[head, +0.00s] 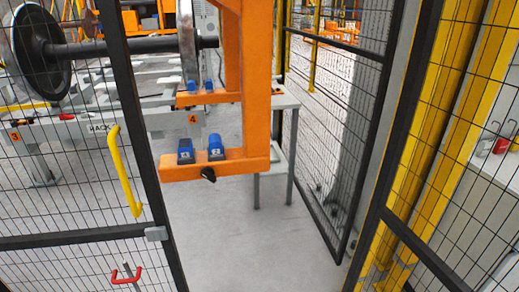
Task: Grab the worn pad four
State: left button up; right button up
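Two blue pads, a left one (185,152) and a right one (215,149), sit side by side on the lower arm of an orange gantry frame (240,166). Their small white markings are too small to read surely. Two more blue pads, left (191,86) and right (208,86), stand on a higher orange arm (210,97) behind. An orange tag marked 4 (192,118) is on the grey rack behind; I cannot tell which pad is worn pad four. Neither of my grippers is in view.
A mesh gate with a yellow handle (126,170) stands at the left, and a black-framed mesh panel (330,130) at the right. Between them is clear grey floor (240,235). A wheelset (110,48) lies behind the gate. Yellow posts (435,110) stand at the right.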

aim_at(186, 149)
jog(key=i+l+u, duration=0.6)
jog(key=i+l, duration=0.2)
